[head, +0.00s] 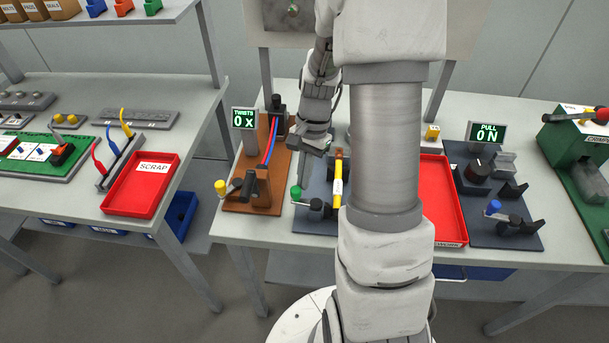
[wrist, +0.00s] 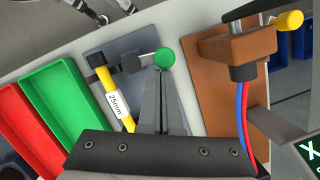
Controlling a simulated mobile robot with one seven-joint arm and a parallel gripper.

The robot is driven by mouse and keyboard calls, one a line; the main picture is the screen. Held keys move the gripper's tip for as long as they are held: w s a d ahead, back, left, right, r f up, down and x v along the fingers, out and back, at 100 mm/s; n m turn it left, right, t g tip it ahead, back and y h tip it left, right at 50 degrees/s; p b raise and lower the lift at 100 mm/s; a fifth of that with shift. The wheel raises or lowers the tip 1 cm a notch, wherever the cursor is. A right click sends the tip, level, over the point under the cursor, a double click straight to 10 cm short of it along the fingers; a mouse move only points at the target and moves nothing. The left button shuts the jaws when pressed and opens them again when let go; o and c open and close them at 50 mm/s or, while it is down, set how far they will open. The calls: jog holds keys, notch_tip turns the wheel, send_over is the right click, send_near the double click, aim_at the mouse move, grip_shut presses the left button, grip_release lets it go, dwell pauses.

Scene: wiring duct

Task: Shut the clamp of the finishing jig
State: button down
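A dark board (head: 313,219), which I take to be the finishing jig, lies on the middle bench and also shows in the wrist view (wrist: 98,54). Its clamp lever ends in a green knob (head: 296,192), sticking out sideways from a black block (head: 316,206). A yellow and black piece labelled 25mm (wrist: 113,97) lies beside the block. My gripper (wrist: 163,72) has its fingers together, with nothing seen between them. In the wrist view the fingertips overlap the lower edge of the green knob (wrist: 165,58). I cannot tell whether they touch it.
A brown jig (head: 262,194) with red and blue wires and a yellow knob stands left, close to my gripper. A red tray (head: 440,215) lies right of the dark board. Farther right is a pull tester (head: 493,215) with a blue knob. My arm hides part of the bench.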

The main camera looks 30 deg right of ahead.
jog(key=n, duration=0.2)
jog(key=s+a+n, duration=0.1)
jog(key=n, duration=0.1)
jog(key=a+n+g+h, duration=0.1)
jog(key=n, duration=0.2)
jog(key=shift+s+a+p, duration=0.2)
jog(key=shift+a+p, duration=0.05)
jog(key=shift+p, duration=0.1)
jog(key=n, duration=0.1)
jog(key=s+n+h, duration=0.1)
jog(key=n, duration=0.3)
jog(key=shift+s+a, duration=0.4)
jog(key=shift+h, duration=0.3)
jog(key=p+v, duration=0.1)
jog(key=v, duration=1.6)
jog(key=shift+w+p, duration=0.35)
jog(key=shift+p, duration=0.05)
jog(key=shift+r, duration=0.1)
